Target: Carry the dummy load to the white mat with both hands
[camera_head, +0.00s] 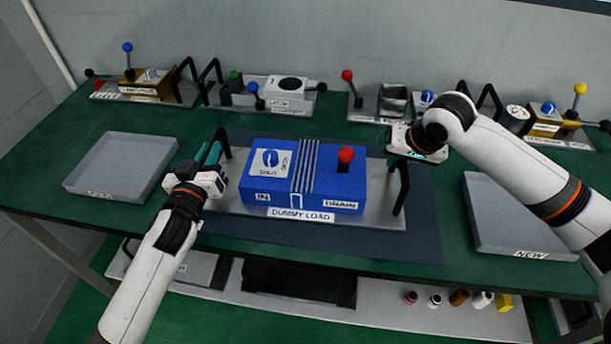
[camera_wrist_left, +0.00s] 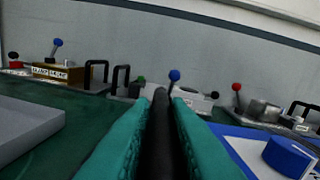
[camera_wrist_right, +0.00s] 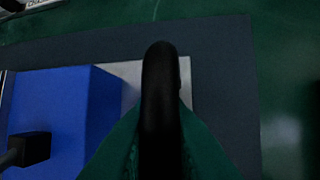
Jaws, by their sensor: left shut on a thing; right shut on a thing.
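The dummy load is a blue box (camera_head: 335,190) with a white knob panel and a red-topped lever, on a metal base plate (camera_head: 245,207). It is level over a dark mat (camera_head: 415,240); I cannot tell whether it touches it. My left gripper (camera_head: 213,152) is shut on its left black handle, which also shows between teal fingers in the left wrist view (camera_wrist_left: 160,130). My right gripper (camera_head: 402,160) is at the right handle (camera_head: 400,190); the right wrist view shows its fingers shut on that handle (camera_wrist_right: 160,90). I cannot make out a white mat.
A grey tray (camera_head: 120,165) lies to the left and another, labelled NEW (camera_head: 510,220), to the right. Several units with levers and handles, such as a white one (camera_head: 290,88), line the back of the green bench. A lower shelf holds small jars (camera_head: 458,298).

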